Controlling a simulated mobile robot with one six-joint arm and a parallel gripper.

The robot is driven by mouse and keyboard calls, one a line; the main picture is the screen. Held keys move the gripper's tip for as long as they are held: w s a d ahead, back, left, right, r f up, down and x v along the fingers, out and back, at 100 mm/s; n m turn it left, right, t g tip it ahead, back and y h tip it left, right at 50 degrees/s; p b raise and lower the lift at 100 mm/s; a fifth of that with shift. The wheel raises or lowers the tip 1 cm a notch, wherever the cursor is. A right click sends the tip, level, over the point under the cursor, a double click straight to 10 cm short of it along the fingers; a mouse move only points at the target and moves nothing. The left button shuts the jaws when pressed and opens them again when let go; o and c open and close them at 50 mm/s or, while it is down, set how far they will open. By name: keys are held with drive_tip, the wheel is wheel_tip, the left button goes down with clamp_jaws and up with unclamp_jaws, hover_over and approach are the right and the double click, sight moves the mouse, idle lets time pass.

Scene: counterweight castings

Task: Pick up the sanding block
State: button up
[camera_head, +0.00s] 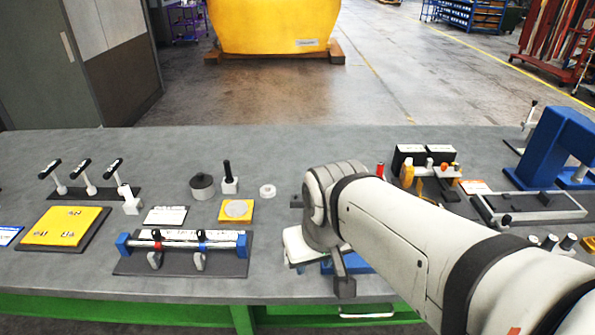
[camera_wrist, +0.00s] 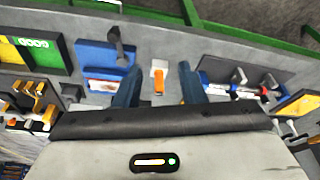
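My gripper (camera_wrist: 158,90) is open in the wrist view, with its two dark blue fingers apart. Between them, beyond the fingertips, a small orange piece with a white part (camera_wrist: 159,80) shows on the grey bench. I cannot tell for sure whether this is the sanding block. It appears apart from both fingers. A blue tray (camera_wrist: 92,52) with a dark grey upright piece (camera_wrist: 118,46) is left of the fingers. In the head view my arm hides the bench under the gripper, and only part of the blue tray (camera_head: 360,266) shows.
A rail with blue ends (camera_head: 185,241) stands left of my arm, and it also shows in the wrist view (camera_wrist: 232,90). A yellow plate (camera_head: 66,226) and upright black-handled tools (camera_head: 82,170) are further left. A blue press (camera_head: 552,147) is at right. The bench's back strip is clear.

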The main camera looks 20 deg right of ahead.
drive_tip(key=shift+s, duration=0.1)
drive_tip(key=shift+o, duration=0.6)
drive_tip(key=shift+d, duration=0.15)
drive_tip(key=shift+o, duration=0.2)
drive_tip(key=w+d+f+b, duration=0.2)
drive_tip(key=w+b, duration=0.1)
drive_tip(key=w, duration=0.4)
drive_tip(key=w+d+f+m+t+b, duration=0.1)
drive_tip(key=w+d+f+b, duration=0.1)
drive_tip(key=w, duration=0.6)
drive_tip(key=shift+d+m+h+b, duration=0.3)
drive_tip(key=shift+d+b, duration=0.5)
drive_tip(key=shift+b, duration=0.3)
drive_tip(key=shift+m+t+h, duration=0.6)
drive_tip(key=shift+m+t, duration=0.2)
drive_tip(key=shift+m, duration=0.1)
drive_tip(key=w+d+f+b, duration=0.2)
drive_tip(key=w+d+f, duration=0.1)
drive_tip(key=w+d, duration=0.1)
drive_tip(key=w+d+f+b, duration=0.2)
drive_tip(key=w+d+f, duration=0.1)
drive_tip(key=w, duration=0.4)
drive_tip(key=w+d+f+b, duration=0.2)
drive_tip(key=w+d+f, duration=0.1)
drive_tip(key=w+d, duration=0.3)
drive_tip(key=shift+w, duration=0.15)
drive_tip(key=x, duration=0.7)
drive_tip(key=shift+a+f, duration=0.1)
drive_tip(key=shift+f, duration=0.25)
drive_tip(key=shift+c, duration=0.4)
